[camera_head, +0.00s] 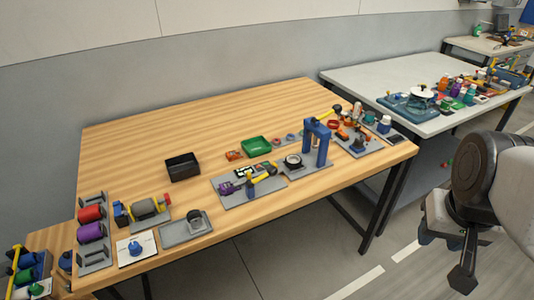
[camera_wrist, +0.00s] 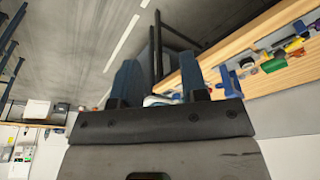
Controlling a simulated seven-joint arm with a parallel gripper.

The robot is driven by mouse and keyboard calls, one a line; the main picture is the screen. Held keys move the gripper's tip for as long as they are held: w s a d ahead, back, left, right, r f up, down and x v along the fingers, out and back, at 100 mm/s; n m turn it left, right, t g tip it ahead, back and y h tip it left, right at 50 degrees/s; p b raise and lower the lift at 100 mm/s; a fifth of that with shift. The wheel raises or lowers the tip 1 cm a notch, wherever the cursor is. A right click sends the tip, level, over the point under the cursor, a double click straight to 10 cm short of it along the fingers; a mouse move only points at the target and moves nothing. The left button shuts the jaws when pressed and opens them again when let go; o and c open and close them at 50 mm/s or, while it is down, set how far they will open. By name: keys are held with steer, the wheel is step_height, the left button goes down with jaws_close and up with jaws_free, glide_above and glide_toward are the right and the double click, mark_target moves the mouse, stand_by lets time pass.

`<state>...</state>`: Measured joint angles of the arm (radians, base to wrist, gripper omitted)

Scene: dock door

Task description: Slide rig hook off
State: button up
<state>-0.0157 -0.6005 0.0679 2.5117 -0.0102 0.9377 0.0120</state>
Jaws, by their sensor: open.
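A blue arch-shaped stand (camera_head: 316,143) rises near the right end of the wooden table in the head view, and it may be the rig. A small dark round piece with a pale top (camera_head: 293,161) sits on a grey plate at its left foot. I cannot make out a hook with certainty. My gripper (camera_wrist: 160,82) is open, with its two blue-grey fingers apart and nothing clear between them. In the head view my arm hangs at the far right, beyond the table's edge and well away from the arch.
The wooden table (camera_head: 135,137) also holds a black bin (camera_head: 183,167), a green tray (camera_head: 256,147), a plate with purple and yellow parts (camera_head: 248,187) and a rack of coloured rolls (camera_head: 92,232). A grey table (camera_head: 355,77) with crowded items stands behind. The wooden table's back left is clear.

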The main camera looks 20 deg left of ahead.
steer(key=w+a+n, duration=0.3)
steer(key=w+a, duration=0.5)
steer(key=w, duration=0.4)
steer(key=n+g, duration=0.3)
steer(key=n, duration=0.3)
glide_above(249, 174)
step_height(249, 174, down, 16)
steer(key=shift+f, duration=0.15)
steer(key=shift+f, duration=3.9)
